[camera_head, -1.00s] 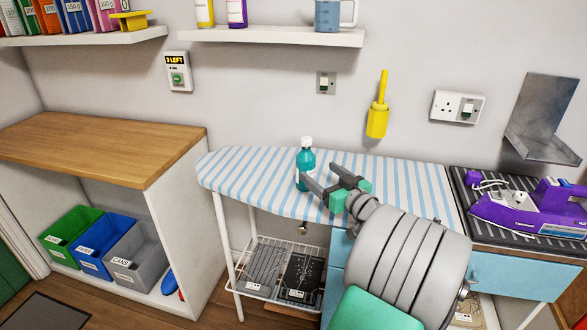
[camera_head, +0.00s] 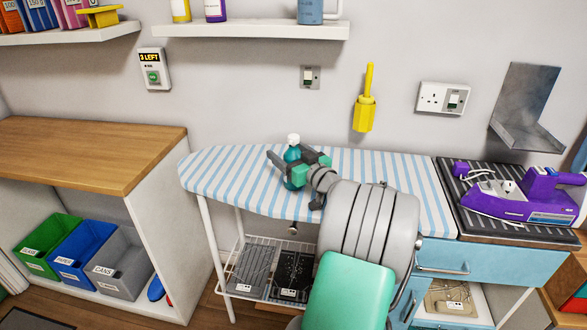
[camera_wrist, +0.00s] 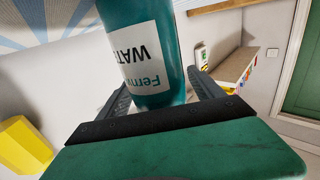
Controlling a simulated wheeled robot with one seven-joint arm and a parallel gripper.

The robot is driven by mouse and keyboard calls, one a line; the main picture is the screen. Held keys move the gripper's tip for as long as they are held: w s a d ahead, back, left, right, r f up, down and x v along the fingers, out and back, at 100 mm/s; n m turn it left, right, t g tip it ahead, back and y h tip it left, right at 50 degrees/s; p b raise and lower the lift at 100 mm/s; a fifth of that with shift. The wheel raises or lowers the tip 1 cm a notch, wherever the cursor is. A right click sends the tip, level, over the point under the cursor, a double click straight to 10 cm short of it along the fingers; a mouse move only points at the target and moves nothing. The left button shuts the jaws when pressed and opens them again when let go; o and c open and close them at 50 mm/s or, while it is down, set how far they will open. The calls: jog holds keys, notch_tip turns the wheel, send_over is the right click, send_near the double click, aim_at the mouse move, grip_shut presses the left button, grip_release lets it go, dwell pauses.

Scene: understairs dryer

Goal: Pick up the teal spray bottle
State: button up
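The teal spray bottle (camera_head: 292,155) with a white top stands upright on the striped ironing board (camera_head: 225,183), near its left part. In the wrist view the bottle (camera_wrist: 150,55) fills the top middle, upside down, with a white label reading "WAT…" partly cut off. My gripper (camera_head: 284,151) is at the bottle, reaching in from the right and front. Its dark fingers stand one on each side of the bottle in the wrist view (camera_wrist: 158,82) and look open. Whether either finger touches the bottle I cannot tell. Part of the bottle is hidden behind my gripper in the head view.
A purple iron (camera_head: 515,203) sits on a dark ribbed mat at the right. A yellow brush holder (camera_head: 364,113) hangs on the wall behind the board. A wooden counter (camera_head: 85,150) stands at the left, with green, blue and grey bins below. A shelf (camera_head: 250,31) runs above.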

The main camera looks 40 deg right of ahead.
grip_shut()
dwell(0.7)
